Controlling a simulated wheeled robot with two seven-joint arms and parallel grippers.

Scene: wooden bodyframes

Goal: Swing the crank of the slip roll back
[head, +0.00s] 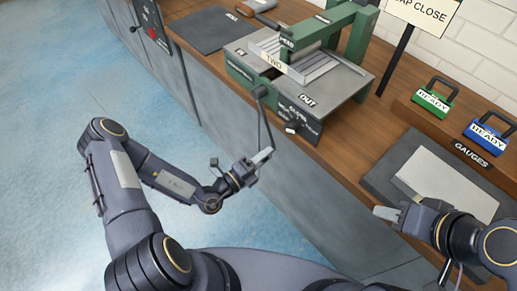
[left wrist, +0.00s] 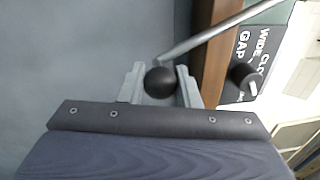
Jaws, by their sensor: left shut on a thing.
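The slip roll (head: 300,70) stands on the wooden bench, with a green frame, grey rollers and a plate marked IN and OUT. Its crank (head: 265,118) is a thin dark arm hanging down from a hub at the machine's front side. My left gripper (head: 262,157) is at the crank's lower end. In the left wrist view my left gripper (left wrist: 160,86) is shut on the crank's black ball knob (left wrist: 160,81), with the grey crank rod (left wrist: 205,37) running to the upper right.
A second black knob (head: 291,127) sticks out of the machine's labelled GAP panel. Green (head: 433,99) and blue (head: 488,132) READY gauges stand on a wooden ledge at right. A pale sheet (head: 445,183) lies on the mat. Blue floor (head: 60,100) is clear at left.

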